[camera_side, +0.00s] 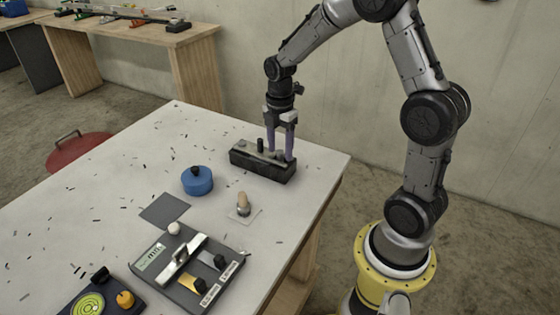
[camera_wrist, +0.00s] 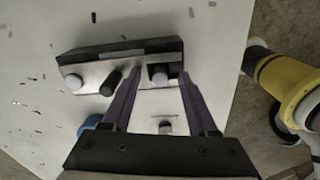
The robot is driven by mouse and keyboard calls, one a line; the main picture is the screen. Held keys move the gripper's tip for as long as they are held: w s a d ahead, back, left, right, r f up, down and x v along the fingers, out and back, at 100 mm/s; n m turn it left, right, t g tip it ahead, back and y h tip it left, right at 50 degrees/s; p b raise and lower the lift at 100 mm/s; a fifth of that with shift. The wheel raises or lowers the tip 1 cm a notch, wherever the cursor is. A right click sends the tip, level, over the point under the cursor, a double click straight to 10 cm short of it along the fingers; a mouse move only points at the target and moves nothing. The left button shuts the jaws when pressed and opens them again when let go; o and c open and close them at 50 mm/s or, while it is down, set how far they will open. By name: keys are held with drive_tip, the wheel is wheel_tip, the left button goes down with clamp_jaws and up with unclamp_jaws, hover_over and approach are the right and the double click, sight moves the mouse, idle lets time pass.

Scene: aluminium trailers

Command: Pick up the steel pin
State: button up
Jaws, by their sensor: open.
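A dark block (camera_side: 262,170) with a light metal top holds several short pins near the table's far right corner; it also shows in the wrist view (camera_wrist: 85,60). A pale grey steel-looking pin (camera_wrist: 159,75) stands at the block's right part in the wrist view. A black pin (camera_wrist: 110,83) and another light pin (camera_wrist: 75,83) stand left of it. My gripper (camera_side: 281,157) is open over the block, pointing down. In the wrist view its purple fingers (camera_wrist: 160,76) lie on either side of the right pin, with visible gaps. In the side view the fingers partly hide that pin.
A blue round container (camera_side: 197,181) and a small tan-topped piece (camera_side: 243,202) on a pale square stand nearer the camera. A grey tray with a metal bar (camera_side: 180,262) and a dark unit with a green dial (camera_side: 88,303) lie in front. Dark slivers litter the white table.

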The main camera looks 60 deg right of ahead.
sight(280, 151)
clamp_jaws()
drive_tip(key=shift+r, duration=0.15)
idle(0.4)
wheel_tip(280, 151, up, 10)
idle(0.3)
